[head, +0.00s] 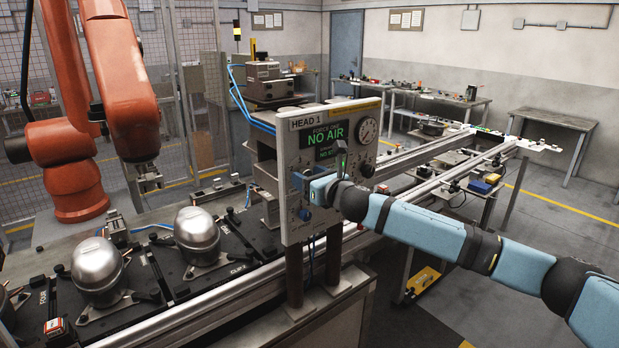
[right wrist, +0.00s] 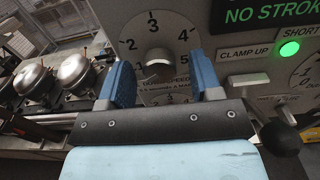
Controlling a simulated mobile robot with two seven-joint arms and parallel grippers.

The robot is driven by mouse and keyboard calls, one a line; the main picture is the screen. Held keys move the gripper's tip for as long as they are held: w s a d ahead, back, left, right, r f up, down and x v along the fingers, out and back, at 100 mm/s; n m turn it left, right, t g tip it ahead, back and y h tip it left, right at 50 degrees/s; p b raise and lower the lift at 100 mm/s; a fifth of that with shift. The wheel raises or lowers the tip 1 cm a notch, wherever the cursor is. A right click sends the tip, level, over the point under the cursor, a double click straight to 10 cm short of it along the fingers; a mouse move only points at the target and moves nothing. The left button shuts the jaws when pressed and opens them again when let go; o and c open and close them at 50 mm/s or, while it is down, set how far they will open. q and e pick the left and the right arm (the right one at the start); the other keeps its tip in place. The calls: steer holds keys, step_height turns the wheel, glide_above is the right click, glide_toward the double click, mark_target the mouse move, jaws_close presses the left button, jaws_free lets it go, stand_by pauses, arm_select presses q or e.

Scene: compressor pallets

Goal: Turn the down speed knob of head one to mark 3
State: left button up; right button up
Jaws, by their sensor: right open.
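The head one panel (head: 292,160) is a light grey upright board with a "HEAD 1" label and a green "NO AIR" display. In the right wrist view, the speed knob (right wrist: 158,63) is a round grey knob on a pale dial with marks 2, 3, 4 and 5 visible. Mark 3 is at the top; I cannot tell which mark the knob points to. My right gripper (right wrist: 160,60) is open, its two blue fingers on either side of the knob in this view; contact is unclear. In the head view the right gripper (head: 322,190) covers the dial. My left gripper is not in view.
A black ball-ended lever (right wrist: 280,138) and a green lamp (right wrist: 289,49) are right of the dial. A pressure gauge (head: 368,131) is at the panel's upper right. Silver compressors (head: 197,232) stand on pallets at left, with an orange robot arm (head: 120,70) behind.

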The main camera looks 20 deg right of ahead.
steer(key=c, duration=0.9)
steer(key=shift+c, duration=0.2)
steer(key=shift+m, duration=0.3)
